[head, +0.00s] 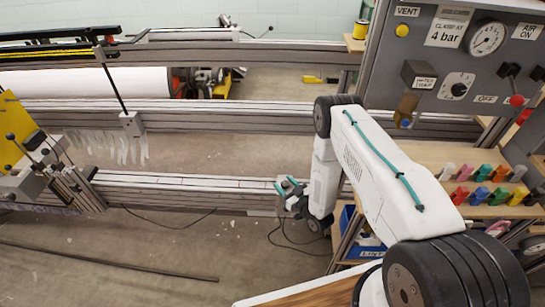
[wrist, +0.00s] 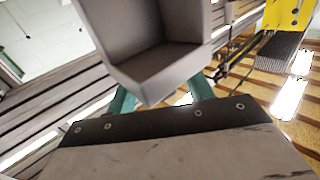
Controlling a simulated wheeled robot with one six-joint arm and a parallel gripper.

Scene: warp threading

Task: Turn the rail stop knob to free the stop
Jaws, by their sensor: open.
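My gripper (head: 287,185) is open at the front lower rail (head: 190,183), right of the middle in the head view. Its teal fingers also show in the wrist view (wrist: 160,97), apart, with their tips partly hidden behind a grey, open-sided block (wrist: 160,70). I cannot tell whether they touch it. I cannot clearly make out the rail stop knob. A carriage (head: 75,187) with dark levers and small knobs sits on the rail at the far left of the head view, well away from my gripper.
A yellow plate (head: 14,130) stands at the left edge. A grey panel (head: 440,60) with a gauge and levers is at the upper right, above a shelf of coloured clips (head: 482,185). A blue bin (head: 350,235) is below. Dark cables lie on the floor.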

